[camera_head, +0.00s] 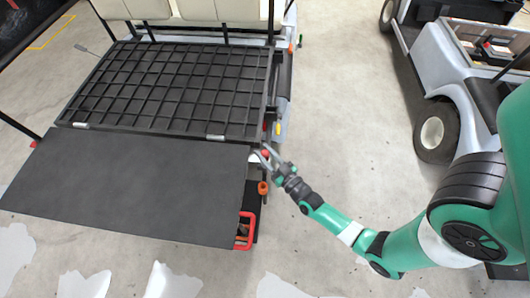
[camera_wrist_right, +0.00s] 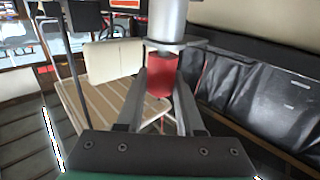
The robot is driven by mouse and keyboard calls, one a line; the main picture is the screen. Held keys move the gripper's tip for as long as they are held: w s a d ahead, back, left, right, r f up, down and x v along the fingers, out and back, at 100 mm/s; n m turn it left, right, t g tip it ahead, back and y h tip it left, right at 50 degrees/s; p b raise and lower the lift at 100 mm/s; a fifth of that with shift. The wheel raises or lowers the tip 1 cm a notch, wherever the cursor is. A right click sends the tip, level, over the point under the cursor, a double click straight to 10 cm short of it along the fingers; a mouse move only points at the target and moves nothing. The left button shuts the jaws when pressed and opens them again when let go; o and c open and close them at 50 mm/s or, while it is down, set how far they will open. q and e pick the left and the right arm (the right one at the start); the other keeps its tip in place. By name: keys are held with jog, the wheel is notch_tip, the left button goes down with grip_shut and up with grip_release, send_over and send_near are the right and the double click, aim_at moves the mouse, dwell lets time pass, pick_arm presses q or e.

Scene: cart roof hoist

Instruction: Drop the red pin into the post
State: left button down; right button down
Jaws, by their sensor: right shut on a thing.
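My right gripper (camera_head: 262,154) is at the right edge of the golf cart's rear, near the inner corner of the flat black panel. In the right wrist view its two fingers are shut on the red pin (camera_wrist_right: 160,76), a short red cylinder. A grey cylindrical post (camera_wrist_right: 166,22) with a wider collar shows directly above the pin in that view. I cannot tell whether pin and post touch. In the head view only a small red spot of the pin (camera_head: 265,153) shows at the fingertips. My left gripper is not in view.
A black grid rack (camera_head: 170,88) and a flat black panel (camera_head: 125,185) cover the cart's rear. An orange knob (camera_head: 262,188) and a red frame (camera_head: 243,232) sit along its right edge. Another cart (camera_head: 440,85) stands at right. Bare concrete floor (camera_head: 345,120) lies between the carts.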

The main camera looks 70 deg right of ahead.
jog(key=shift+f, duration=0.15)
jog(key=shift+c, duration=2.3)
grip_release()
jog(key=shift+s, duration=0.1)
jog(key=p+v, duration=0.3)
jog(key=v, duration=0.8)
jog(key=shift+s+a, duration=0.2)
